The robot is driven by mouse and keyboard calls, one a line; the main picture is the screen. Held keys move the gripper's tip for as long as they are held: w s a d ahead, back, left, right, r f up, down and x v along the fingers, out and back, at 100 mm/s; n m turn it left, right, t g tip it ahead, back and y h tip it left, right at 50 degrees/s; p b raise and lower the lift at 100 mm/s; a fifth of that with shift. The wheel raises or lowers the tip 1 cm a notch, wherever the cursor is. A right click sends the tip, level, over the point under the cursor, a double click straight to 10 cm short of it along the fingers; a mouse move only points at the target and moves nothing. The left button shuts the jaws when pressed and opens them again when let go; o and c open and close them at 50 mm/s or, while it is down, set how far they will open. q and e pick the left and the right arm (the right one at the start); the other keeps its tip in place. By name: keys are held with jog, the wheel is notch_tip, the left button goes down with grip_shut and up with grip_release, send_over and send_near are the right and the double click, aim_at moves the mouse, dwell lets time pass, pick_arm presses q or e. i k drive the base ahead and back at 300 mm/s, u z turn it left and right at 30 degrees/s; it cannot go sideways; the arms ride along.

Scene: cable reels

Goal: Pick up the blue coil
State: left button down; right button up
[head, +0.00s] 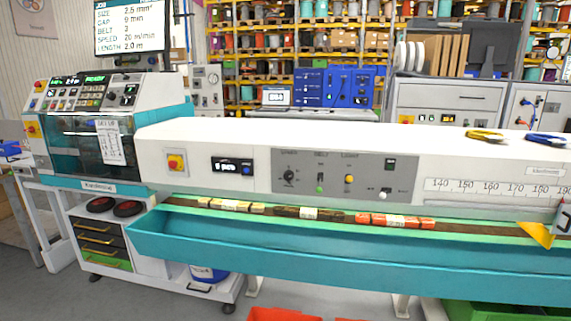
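A blue coil (548,139) lies on the white top of the long machine (225,132), at the far right of the head view. Neither of my grippers shows in this view.
A teal trough (330,255) runs along the machine's front. Above it, yellow, brown and red cable bundles (395,221) lie on a belt. A yellow pointed plate (537,233) juts out at right. Red (283,314) and green (490,311) bins stand below.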

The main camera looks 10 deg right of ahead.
aim_at(539, 138)
jog(key=z, duration=1.75)
